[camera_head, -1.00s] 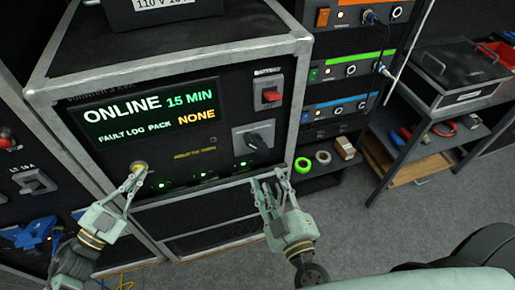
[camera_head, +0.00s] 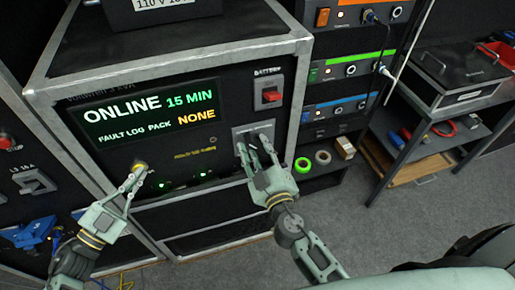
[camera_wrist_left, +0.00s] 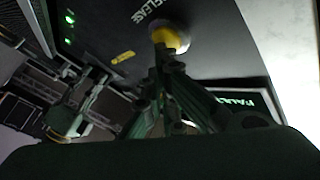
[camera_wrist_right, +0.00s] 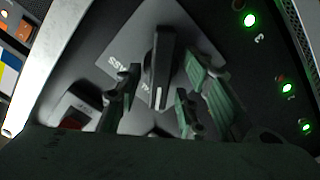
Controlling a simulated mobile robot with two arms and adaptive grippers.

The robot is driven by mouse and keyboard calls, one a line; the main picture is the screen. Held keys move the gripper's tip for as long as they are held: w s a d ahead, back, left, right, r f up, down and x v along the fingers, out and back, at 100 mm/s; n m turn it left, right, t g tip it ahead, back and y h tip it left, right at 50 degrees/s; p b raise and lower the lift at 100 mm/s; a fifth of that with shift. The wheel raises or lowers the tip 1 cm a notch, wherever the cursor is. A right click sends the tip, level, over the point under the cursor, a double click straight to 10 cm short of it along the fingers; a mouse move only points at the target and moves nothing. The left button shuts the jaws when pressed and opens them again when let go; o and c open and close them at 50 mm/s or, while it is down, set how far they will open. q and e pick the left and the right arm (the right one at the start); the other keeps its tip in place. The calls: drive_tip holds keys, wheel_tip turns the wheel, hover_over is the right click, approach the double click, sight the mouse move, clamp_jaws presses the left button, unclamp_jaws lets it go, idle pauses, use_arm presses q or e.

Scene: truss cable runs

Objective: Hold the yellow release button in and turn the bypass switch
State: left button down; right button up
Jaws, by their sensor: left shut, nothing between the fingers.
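The yellow release button (camera_wrist_left: 172,38) is on the front panel of the black cabinet, in the left wrist view. My left gripper (camera_head: 137,170) is shut and empty, with its fingertips against the button; how far in the button is I cannot tell. The bypass switch (camera_wrist_right: 161,65) is a black handle on a grey plate (camera_wrist_right: 135,45). My right gripper (camera_head: 255,140) is open in front of it. In the right wrist view its fingers (camera_wrist_right: 155,90) stand on either side of the handle, apart from it. In the head view the fingers mostly hide the switch.
The display (camera_head: 150,110) reads ONLINE, 15 MIN, pack NONE. A red battery switch (camera_head: 270,94) is just above the bypass switch. Green indicator lights (camera_wrist_right: 249,20) run along the panel. Rolls of tape (camera_head: 303,165) lie on a shelf at the right.

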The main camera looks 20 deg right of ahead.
clamp_jaws()
idle(0.3)
drive_tip(key=shift+n, duration=0.8)
